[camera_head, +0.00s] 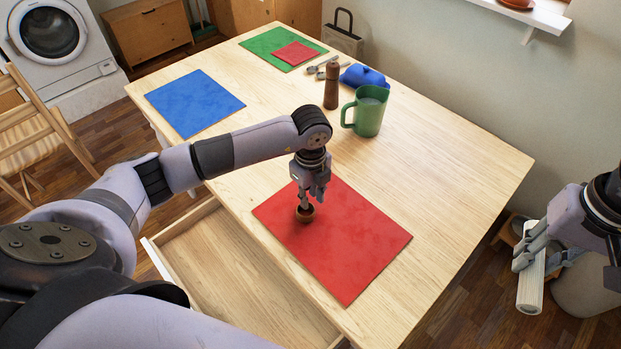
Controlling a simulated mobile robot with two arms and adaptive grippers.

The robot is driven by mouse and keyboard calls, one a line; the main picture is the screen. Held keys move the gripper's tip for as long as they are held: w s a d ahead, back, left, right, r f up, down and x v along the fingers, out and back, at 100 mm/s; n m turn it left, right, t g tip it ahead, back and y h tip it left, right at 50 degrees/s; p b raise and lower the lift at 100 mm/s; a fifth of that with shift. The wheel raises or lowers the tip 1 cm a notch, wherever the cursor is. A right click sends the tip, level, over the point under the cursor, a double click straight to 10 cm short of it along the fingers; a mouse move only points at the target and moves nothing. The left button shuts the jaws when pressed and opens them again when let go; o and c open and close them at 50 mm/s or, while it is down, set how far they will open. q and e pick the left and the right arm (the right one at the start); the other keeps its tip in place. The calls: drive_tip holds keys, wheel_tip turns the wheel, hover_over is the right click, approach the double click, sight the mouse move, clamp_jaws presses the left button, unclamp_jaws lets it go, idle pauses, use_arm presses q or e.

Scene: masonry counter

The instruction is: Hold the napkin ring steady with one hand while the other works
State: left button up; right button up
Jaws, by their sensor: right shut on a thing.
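A small brown napkin ring (305,214) stands on the red placemat (355,250) near the front edge of the table. My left gripper (307,203) points straight down at the ring, its fingertips at the ring's top. The view is too small to tell whether the fingers grip it. My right gripper (527,255) is off the table's right side, shut on a white rolled napkin (531,285), which hangs roughly upright, well apart from the ring.
An open drawer (225,270) juts out below the front edge. A green pitcher (370,112), a brown mill (331,88), a blue covered dish (364,77) and cutlery (321,67) stand farther back. Blue (194,103) and green (270,43) placemats lie farther left. The table's right part is clear.

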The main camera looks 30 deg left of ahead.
sight(311, 212)
use_arm(q)
drive_tip(key=shift+f, duration=2.1)
clamp_jaws()
drive_tip(key=shift+c, duration=2.3)
unclamp_jaws()
drive_tip(key=o, duration=0.6)
drive_tip(key=shift+r, duration=0.1)
wheel_tip(311, 212, up, 12)
drive_tip(key=shift+f, duration=0.1)
